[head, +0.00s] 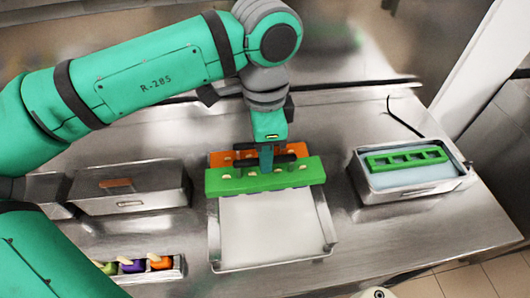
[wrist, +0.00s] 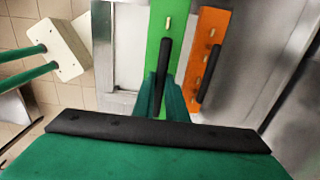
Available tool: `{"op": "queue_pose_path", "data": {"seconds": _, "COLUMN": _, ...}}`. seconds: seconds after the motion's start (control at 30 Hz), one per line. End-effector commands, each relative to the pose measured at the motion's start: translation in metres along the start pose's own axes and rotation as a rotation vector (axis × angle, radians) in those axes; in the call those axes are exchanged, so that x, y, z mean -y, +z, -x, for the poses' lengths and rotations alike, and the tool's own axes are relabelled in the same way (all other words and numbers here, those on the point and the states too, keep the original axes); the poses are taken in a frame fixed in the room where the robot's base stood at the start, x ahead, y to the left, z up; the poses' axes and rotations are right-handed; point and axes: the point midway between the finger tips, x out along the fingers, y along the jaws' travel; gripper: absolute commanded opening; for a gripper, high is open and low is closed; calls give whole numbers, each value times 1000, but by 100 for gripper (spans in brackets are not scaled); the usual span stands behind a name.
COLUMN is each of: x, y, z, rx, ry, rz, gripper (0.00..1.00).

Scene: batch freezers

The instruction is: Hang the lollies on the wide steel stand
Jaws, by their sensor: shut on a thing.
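My gripper (head: 266,158) is shut on the black handle of a green stick-holder bar (head: 228,185). Pale stick ends show along the bar's top; any lollies below it are hidden. In the wrist view, my gripper (wrist: 163,98) has its fingers on both sides of that handle (wrist: 164,62). A similar orange bar (head: 220,158) with its own black handle lies just behind, roughly parallel to the green one. Both bars are over the back part of a wide steel tray-like stand (head: 214,240) with a pale floor. I cannot tell whether the green bar touches it.
At right, a steel box (head: 408,192) of pale blue content holds a green slotted frame (head: 405,158). At left stands a closed steel box (head: 130,190) with an orange strip. A small tray (head: 178,270) at front left holds green, purple and orange pieces. Bare tabletop lies between tray and right box.

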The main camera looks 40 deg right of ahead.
Motion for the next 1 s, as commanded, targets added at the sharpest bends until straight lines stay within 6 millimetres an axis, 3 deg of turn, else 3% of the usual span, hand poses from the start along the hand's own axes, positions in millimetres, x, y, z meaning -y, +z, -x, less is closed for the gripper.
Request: {"op": "queue_pose_path", "data": {"seconds": 1.0, "x": 0, "y": 0, "z": -17, "rx": 0, "ry": 0, "rz": -1, "gripper": 0}}
